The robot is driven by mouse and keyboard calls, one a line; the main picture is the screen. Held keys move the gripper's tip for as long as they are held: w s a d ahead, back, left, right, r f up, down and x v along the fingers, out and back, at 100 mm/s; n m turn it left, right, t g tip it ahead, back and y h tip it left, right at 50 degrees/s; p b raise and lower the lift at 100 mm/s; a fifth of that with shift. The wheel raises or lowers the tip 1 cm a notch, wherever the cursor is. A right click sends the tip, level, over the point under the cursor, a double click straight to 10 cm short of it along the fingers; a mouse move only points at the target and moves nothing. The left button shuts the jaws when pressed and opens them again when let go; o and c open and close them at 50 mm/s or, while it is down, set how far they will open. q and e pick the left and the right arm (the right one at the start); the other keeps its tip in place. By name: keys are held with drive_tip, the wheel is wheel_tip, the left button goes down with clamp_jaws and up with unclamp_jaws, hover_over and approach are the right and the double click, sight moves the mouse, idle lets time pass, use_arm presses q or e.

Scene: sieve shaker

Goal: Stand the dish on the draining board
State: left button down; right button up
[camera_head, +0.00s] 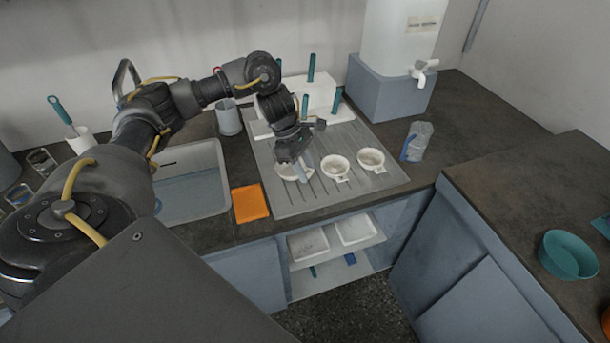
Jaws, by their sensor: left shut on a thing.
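A white dish (285,172) is at the left of a row on the grey ribbed draining board (325,196). My left gripper (301,168) reaches down over it and is shut on its edge, partly hiding it. The dish looks level, at or just above the board; I cannot tell if it touches. Two similar white dishes with small handles, one in the middle (335,166) and one at the right (371,159), sit apart on the board. My right gripper is not in view.
An orange cloth (250,203) lies between the sink (196,208) and the board. A white rack with teal-handled tools (312,92) stands behind. A teal bowl (567,256) sits on the right counter. The board's front strip is clear.

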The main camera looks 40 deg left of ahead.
sight(291, 170)
use_arm(q)
drive_tip(key=shift+w+a+f, duration=0.1)
drive_tip(key=shift+w+f, duration=0.2)
drive_tip(key=shift+f, duration=0.1)
drive_tip(key=shift+w+f+p, duration=0.1)
drive_tip(key=shift+f+p, duration=0.2)
drive_tip(key=shift+f, duration=1.3)
drive_tip(key=shift+f, duration=0.2)
drive_tip(key=c, duration=1.1)
unclamp_jaws()
drive_tip(key=shift+o, duration=0.2)
drive_tip(key=shift+r, duration=0.1)
drive_tip(key=v, duration=1.2)
drive_tip(key=shift+p, duration=0.3)
drive_tip(key=shift+r, duration=0.1)
